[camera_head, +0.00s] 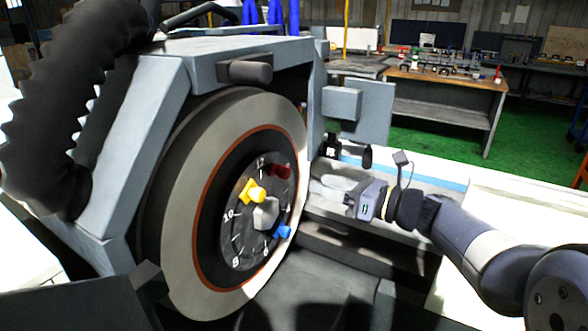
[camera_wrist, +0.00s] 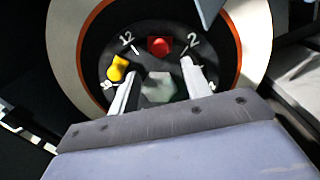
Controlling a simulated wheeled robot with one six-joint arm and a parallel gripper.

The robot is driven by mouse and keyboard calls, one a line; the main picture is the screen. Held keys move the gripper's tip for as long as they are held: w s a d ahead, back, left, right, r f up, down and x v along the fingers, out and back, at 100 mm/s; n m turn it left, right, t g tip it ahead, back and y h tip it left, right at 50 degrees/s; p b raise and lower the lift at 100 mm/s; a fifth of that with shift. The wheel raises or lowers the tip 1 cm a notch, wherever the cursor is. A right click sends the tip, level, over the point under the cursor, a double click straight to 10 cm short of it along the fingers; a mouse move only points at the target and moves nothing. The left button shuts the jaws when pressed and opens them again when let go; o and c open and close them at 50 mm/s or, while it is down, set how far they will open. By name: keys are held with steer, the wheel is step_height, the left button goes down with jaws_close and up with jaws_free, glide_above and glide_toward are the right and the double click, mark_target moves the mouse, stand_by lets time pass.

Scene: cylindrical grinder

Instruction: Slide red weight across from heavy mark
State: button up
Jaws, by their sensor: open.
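The red weight (camera_head: 281,171) sits on the dark numbered dial of the grinding wheel, right of the 12 mark in the head view. In the wrist view the red weight (camera_wrist: 160,46) lies between the 12 and 2 marks, beyond the grey hex nut. My gripper (camera_head: 318,188) faces the dial from the right. In the wrist view my gripper (camera_wrist: 160,80) is open, with its fingers apart on either side of the hex nut (camera_wrist: 159,87) in the picture. The red weight is not between the fingers. Whether the fingertips touch the dial cannot be told. No heavy mark can be made out.
A yellow weight (camera_head: 253,191) and a blue weight (camera_head: 282,231) also sit on the dial around the hex nut. The grinding wheel (camera_head: 178,245) surrounds the dial, inside a grey guard (camera_head: 152,115). A grey box (camera_head: 342,103) stands above my gripper. A workbench (camera_head: 445,82) is behind.

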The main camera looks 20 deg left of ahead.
mark_target(289, 174)
steer(key=a, duration=0.3)
steer(key=a+p, duration=0.1)
steer(key=a, duration=0.5)
steer(key=shift+w, duration=0.35)
steer(key=shift+c, duration=0.4)
jaws_close()
